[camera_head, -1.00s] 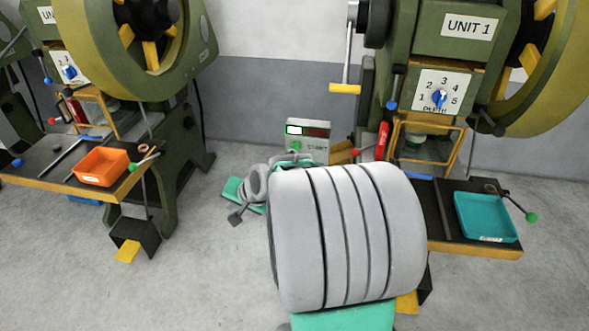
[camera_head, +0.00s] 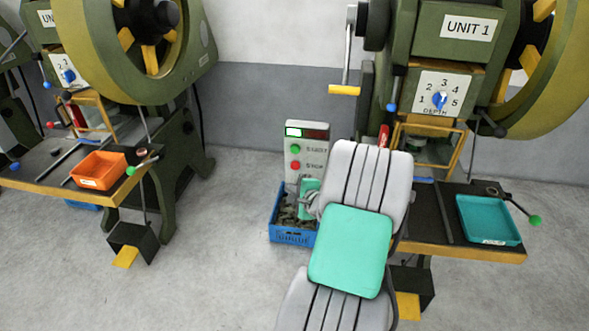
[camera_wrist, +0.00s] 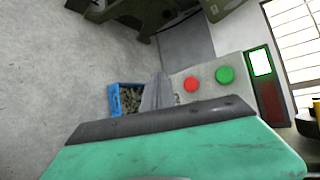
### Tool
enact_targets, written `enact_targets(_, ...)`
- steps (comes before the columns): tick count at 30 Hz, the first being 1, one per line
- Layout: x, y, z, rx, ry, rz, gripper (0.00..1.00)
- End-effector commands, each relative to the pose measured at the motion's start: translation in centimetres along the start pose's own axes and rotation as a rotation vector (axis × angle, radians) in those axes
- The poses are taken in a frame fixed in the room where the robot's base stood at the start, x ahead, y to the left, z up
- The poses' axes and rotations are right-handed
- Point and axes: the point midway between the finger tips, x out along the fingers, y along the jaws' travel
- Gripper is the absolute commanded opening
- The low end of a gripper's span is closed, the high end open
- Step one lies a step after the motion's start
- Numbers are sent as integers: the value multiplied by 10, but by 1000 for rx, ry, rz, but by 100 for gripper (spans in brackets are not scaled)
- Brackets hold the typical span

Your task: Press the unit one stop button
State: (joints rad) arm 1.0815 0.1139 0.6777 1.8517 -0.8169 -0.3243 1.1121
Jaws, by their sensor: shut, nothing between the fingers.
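The control box (camera_head: 314,148) beside the UNIT 1 press has a green START button (camera_head: 295,149) and, below it, the red STOP button (camera_head: 295,165). Both are uncovered in the head view. In the wrist view the red stop button (camera_wrist: 191,84) lies beside the green start button (camera_wrist: 225,75) on the pale box face. My gripper (camera_wrist: 160,78) is shut and empty, its grey fingers just left of the red button in that picture. I cannot tell the gap in depth. In the head view my arm hides part of the gripper, which is low before the box.
A blue crate (camera_head: 290,233) of dark pieces stands on the floor below the box. The UNIT 1 press (camera_head: 467,26) stands right, with a teal tray (camera_head: 488,219) on its table. Another press with an orange tray (camera_head: 100,170) stands left.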

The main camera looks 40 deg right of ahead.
Motion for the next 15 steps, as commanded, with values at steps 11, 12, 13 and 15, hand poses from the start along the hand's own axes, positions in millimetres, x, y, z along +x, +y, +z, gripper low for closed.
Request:
enact_targets(11,40,-26,-28,-3,0,0,0)
enact_targets(12,42,-28,-30,-3,0,0,0)
enact_targets(13,44,-30,-32,-3,0,0,0)
enact_targets(15,47,-32,-34,-2,0,2,0)
